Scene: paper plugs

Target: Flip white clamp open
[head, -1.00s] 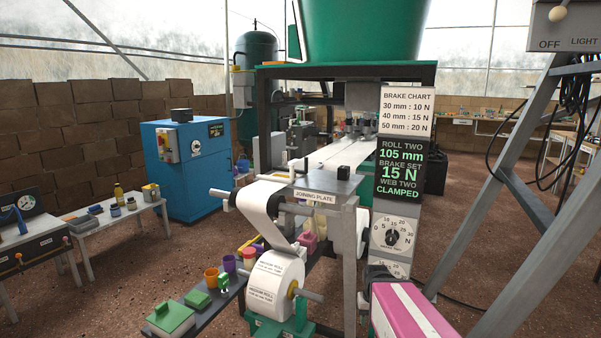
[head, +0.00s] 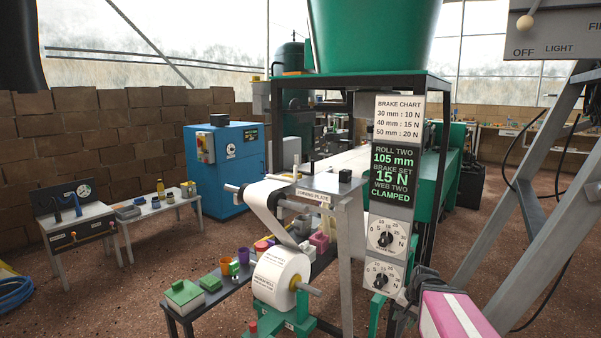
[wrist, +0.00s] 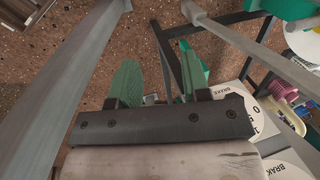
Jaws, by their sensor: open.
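The joining plate (head: 312,195) stands on top of the paper machine near the middle of the head view. A small white upright part (head: 297,163) and a black block (head: 345,176) sit on it; the white part may be the white clamp, but it is too small to tell its position. The display (head: 393,174) reads "WEB TWO CLAMPED". A paper web runs from the paper roll (head: 282,277) up to the plate. My gripper (wrist: 158,78) shows in the wrist view with two green fingers apart and nothing between them. No white clamp is recognisable there.
Brake dials (head: 387,235) are on the grey panel right of the plate. A grey metal frame (head: 535,200) with hanging cables stands at right. A low bench (head: 188,318) with cups and a green box is at front left. Open floor (head: 120,290) lies left of it.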

